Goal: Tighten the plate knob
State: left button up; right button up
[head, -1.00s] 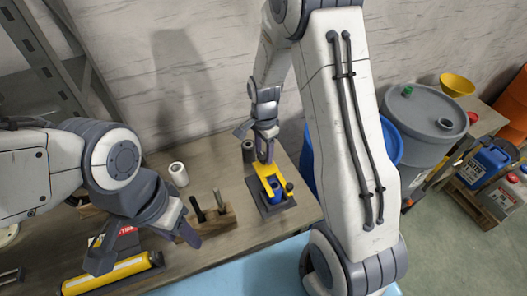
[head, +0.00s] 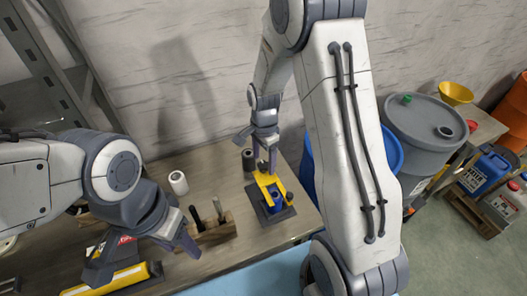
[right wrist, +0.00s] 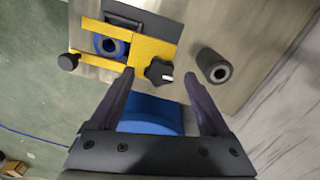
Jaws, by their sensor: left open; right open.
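A dark base plate (head: 280,217) with a yellow bracket (head: 262,190) and a blue ring (head: 279,201) sits on the workbench. In the right wrist view, a black star-shaped knob (right wrist: 159,72) with a white mark lies on the corner of the yellow bracket (right wrist: 150,45). A round black knob (right wrist: 68,62) sticks out at the bracket's other side. My right gripper (right wrist: 160,80) is open, its fingertips on either side of the star knob, not visibly touching it. In the head view my right gripper (head: 262,148) hides that knob. My left gripper (head: 146,258) is open and empty.
A wooden block with dark tools (head: 213,231) and a white cylinder (head: 178,183) stand left of the plate. A dark cylinder (head: 249,162) stands behind it, close to my right gripper. A yellow level-like bar (head: 110,282) lies at front left. Drums (head: 425,130) stand right.

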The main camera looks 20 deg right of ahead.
aim_at(264, 164)
pick_arm(q)
jog(key=shift+f+b, duration=0.85)
jog(key=shift+f, duration=0.1)
pick_arm(e)
notch_tip(264, 164, up, 10)
